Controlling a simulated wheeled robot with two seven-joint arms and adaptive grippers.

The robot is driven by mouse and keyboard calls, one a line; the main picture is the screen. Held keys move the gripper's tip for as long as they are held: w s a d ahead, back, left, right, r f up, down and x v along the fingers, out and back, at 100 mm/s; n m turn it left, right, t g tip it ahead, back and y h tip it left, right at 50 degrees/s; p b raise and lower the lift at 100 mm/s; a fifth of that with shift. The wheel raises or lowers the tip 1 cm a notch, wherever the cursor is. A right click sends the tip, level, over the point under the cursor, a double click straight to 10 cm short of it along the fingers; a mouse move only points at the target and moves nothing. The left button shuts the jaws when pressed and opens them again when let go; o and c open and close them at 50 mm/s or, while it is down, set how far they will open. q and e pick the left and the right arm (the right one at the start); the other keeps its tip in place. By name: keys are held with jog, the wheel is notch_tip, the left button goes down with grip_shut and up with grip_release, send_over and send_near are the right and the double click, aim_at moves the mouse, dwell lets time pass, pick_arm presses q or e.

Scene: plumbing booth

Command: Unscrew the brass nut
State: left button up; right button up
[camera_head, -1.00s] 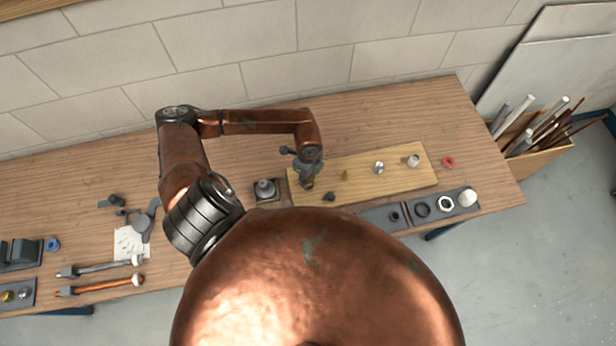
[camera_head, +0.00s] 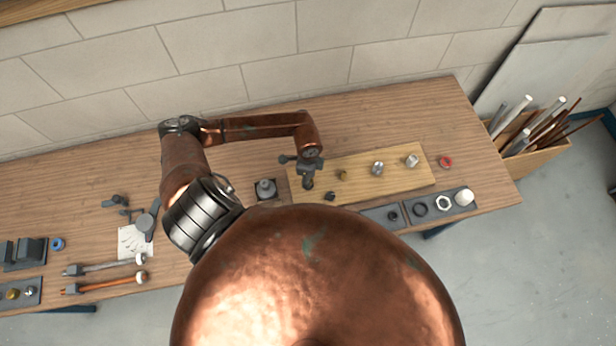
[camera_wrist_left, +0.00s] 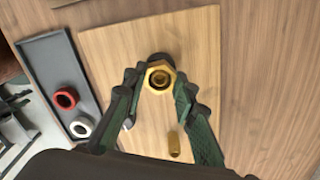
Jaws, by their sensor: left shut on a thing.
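A hexagonal brass nut (camera_wrist_left: 158,78) sits near the middle of the left wrist view, with a darker fitting showing at its far side. My left gripper (camera_wrist_left: 161,80) has its green-and-black fingers on both sides of the nut, closed on it. In the head view my left gripper (camera_head: 308,182) points down over the left part of the wooden board (camera_head: 385,187), and the nut is hidden there. My right gripper is not in view.
A short brass piece (camera_wrist_left: 174,143) stands close to the fingers on the board. A grey tray (camera_wrist_left: 50,60) holds a red ring (camera_wrist_left: 65,98) and a white ring (camera_wrist_left: 81,127). Silver fittings (camera_head: 378,168) stand along the board. Bare wood (camera_head: 410,115) lies behind it.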

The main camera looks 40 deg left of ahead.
pick_arm(q)
jog(key=shift+n, duration=0.4)
jog(key=o, duration=1.2)
jog(key=shift+o, duration=0.8)
jog(key=o, duration=0.7)
jog(key=shift+r, duration=0.1)
jog(key=shift+r+p, duration=2.2)
jog(key=shift+r, duration=0.25)
